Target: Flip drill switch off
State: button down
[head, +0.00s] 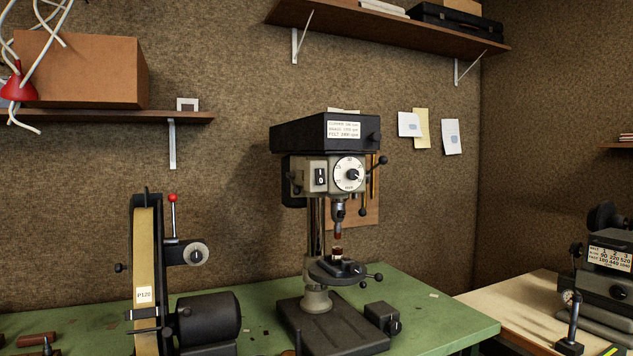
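The drill press (325,220) stands on the green bench, with a black head cover and a grey body. Its switch (320,178) is a small black plate marked I and O on the front of the body, left of the round white dial (350,174). The switch is too small to tell which side is pressed. A small workpiece sits on the drill's round table (338,271), below the chuck (338,211). My gripper is not in view.
A belt sander (147,270) with a red-knobbed lever stands left of the drill on the green bench (437,307). Shelves hang above. Another machine (608,262) stands on the pale bench at right. The bench right of the drill is mostly clear.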

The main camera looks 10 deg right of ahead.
aim_at(319, 173)
jog(key=u, duration=0.1)
jog(key=i, duration=0.9)
jog(key=u, duration=0.35)
